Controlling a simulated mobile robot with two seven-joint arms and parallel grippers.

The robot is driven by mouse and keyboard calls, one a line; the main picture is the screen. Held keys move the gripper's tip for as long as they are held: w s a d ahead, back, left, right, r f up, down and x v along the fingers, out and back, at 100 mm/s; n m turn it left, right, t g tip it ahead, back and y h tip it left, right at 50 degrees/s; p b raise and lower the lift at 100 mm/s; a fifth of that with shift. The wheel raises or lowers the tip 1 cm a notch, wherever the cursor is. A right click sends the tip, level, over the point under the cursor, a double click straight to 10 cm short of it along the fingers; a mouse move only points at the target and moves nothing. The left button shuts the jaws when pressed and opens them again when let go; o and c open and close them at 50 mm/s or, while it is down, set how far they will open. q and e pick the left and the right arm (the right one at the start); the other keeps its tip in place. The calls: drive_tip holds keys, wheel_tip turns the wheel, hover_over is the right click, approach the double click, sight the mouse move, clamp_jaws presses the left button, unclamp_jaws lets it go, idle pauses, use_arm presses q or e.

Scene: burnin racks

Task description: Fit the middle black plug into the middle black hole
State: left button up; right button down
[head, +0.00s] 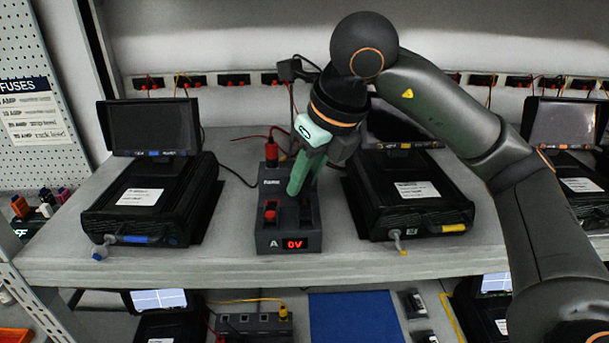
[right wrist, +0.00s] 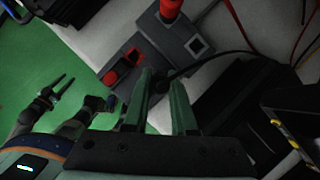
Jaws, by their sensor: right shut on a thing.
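A dark test block (head: 285,243) with a red "0V" display stands on the shelf. It carries a red plug (head: 271,153) at its back and a red socket piece (head: 270,214) further forward on its left side. My right gripper (head: 296,190) is low over the block's right side. In the right wrist view its green fingers are shut on the black plug (right wrist: 163,84), whose cable runs off right. The black hole is hidden at the fingers, so I cannot tell whether the plug is in it.
Black devices with screens stand on either side, left (head: 150,205) and right (head: 415,205). A strip of wall sockets (head: 233,80) with hanging cables runs behind. Bare shelf (head: 235,205) lies left of the block. The lower shelf holds more equipment and a blue mat (head: 355,318).

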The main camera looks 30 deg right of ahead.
drive_tip(key=shift+f+b, duration=0.8)
drive_tip(key=shift+f, duration=0.05)
idle(0.8)
drive_tip(key=c, duration=0.6)
unclamp_jaws()
drive_tip(key=shift+r, duration=0.1)
drive_tip(key=shift+c, duration=0.2)
drive_tip(key=shift+o, duration=0.6)
drive_tip(key=shift+d+r, duration=0.1)
